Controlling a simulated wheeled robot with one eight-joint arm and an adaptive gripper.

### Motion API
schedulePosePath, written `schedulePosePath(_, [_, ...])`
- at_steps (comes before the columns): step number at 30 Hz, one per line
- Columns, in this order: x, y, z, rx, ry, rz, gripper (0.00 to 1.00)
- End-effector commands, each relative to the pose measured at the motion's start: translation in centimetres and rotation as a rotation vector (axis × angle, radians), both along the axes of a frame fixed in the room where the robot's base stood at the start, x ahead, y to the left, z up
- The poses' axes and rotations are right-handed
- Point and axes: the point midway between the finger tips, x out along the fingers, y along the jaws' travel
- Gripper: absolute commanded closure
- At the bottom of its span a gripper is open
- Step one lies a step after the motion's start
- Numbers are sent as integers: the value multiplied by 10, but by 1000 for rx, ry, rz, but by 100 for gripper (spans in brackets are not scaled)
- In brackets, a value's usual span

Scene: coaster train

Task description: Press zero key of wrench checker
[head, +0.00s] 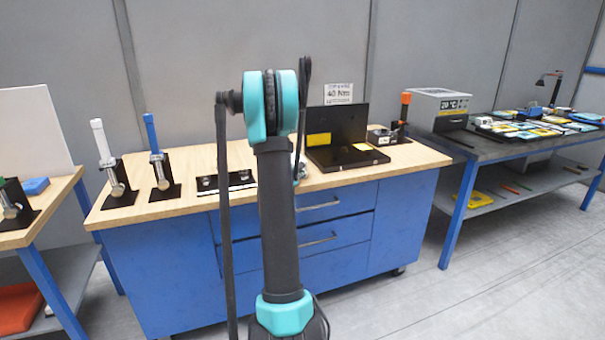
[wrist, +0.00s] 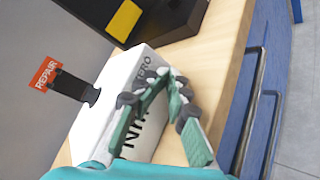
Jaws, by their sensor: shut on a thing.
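What is between the fingers is too small to make out.
An open black case (head: 340,123) stands beside the small device, below a 40 Nm sign (head: 338,93). A red REPAIR tag (wrist: 45,74) is by the white box. Upright wrenches (head: 158,150) stand at the left of the wooden bench (head: 208,160). A grey oven-like box (head: 438,104) stands right.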

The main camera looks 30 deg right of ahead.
Motion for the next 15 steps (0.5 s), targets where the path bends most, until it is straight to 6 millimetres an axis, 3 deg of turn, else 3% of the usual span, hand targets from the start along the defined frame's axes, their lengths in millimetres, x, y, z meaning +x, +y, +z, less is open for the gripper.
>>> schedulePosePath(15, [-12, 3, -1, -2, 1, -1, 100])
